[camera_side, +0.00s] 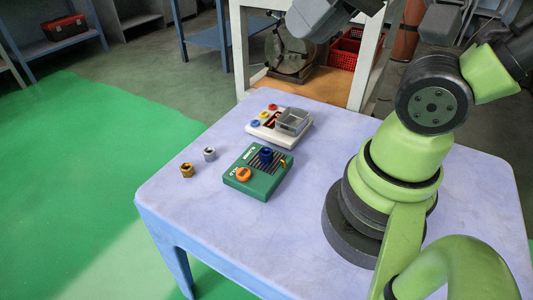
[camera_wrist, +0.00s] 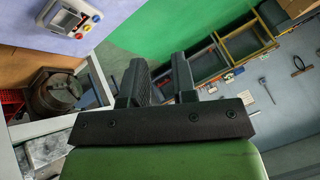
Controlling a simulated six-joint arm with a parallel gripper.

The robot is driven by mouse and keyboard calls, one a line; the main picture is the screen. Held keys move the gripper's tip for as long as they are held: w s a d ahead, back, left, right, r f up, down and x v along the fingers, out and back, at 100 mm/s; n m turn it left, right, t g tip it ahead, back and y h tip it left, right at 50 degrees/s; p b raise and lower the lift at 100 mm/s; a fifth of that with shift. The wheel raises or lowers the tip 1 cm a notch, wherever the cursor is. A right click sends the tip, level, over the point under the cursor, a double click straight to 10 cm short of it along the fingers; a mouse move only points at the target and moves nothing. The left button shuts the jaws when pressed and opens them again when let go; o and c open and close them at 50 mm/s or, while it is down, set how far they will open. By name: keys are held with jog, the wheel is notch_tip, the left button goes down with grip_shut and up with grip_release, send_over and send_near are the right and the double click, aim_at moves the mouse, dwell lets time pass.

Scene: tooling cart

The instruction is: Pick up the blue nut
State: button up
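A blue nut-like piece (camera_side: 266,155) sits on top of a green box (camera_side: 235,184) on the table in the side view. An orange piece (camera_side: 243,174) is on the same box, in front and to the left of it. A gold nut (camera_side: 186,170) and a silver nut (camera_side: 209,154) stand on the table left of the box. My gripper (camera_wrist: 158,62) shows in the wrist view with its two dark fingers apart and nothing between them. It is away from the blue piece, which is not in the wrist view. My fingertips are not visible in the side view.
A white device (camera_side: 267,132) with coloured buttons and a grey open bin (camera_side: 292,121) stands behind the green box; the device also shows at the wrist view's top left (camera_wrist: 70,18). The table's (camera_side: 240,228) front is clear. A shelf unit (camera_side: 243,40) stands behind the table.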

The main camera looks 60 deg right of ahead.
jog(key=o, duration=0.5)
jog(key=shift+o, duration=0.2)
jog(key=m+g+h, duration=0.2)
jog(key=g, duration=0.5)
send_over(266, 151)
notch_tip(266, 151, down, 18)
notch_tip(266, 151, down, 4)
jog(key=shift+s+d+f, duration=0.1)
jog(key=shift+d+f, duration=0.05)
jog(key=shift+f, duration=0.05)
jog(key=shift+a+f, duration=0.2)
jog(key=shift+f, duration=2.5)
